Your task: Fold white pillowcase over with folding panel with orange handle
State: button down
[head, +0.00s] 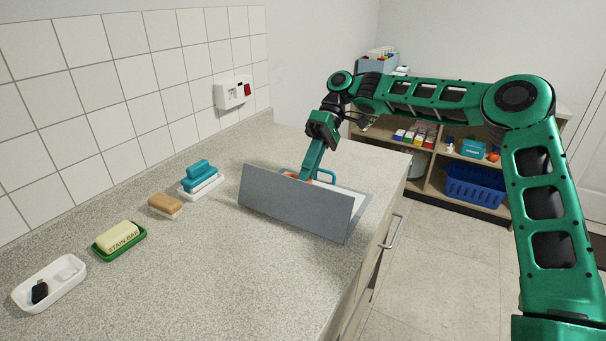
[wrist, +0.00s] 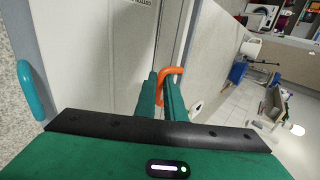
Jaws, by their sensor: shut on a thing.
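A grey folding panel (head: 295,202) stands tilted up on the counter in the head view, with its broad face toward me. Its orange handle (head: 290,176) shows just over the top edge, and in the wrist view the handle (wrist: 172,70) lies at my fingertips. My gripper (head: 305,174) reaches down behind the panel and is shut on the orange handle; both fingers (wrist: 161,85) show in the wrist view. The white pillowcase (head: 346,198) shows only in part behind the panel. In the wrist view a white surface (wrist: 85,45) fills the left; a teal handle (wrist: 32,92) is beside it.
A teal-handled brush (head: 200,178), a wooden brush (head: 165,206), a soap bar in a green dish (head: 120,241) and a white tray (head: 48,284) stand along the counter's left. The tiled wall is behind them. Shelves with a blue basket (head: 474,187) stand beyond the counter.

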jog(key=shift+w+d+f+g, duration=0.2)
jog(key=shift+d+f, duration=0.1)
jog(key=shift+f, duration=0.15)
jog(key=shift+w+d+f+g, duration=0.15)
jog(key=shift+d+f, duration=0.1)
jog(key=shift+f, duration=0.15)
jog(key=c, duration=1.9)
grip_release()
jog(key=shift+a, duration=0.1)
jog(key=shift+o, duration=0.2)
jog(key=shift+w+f, duration=0.15)
jog(key=shift+w, duration=0.05)
jog(key=shift+r, duration=0.2)
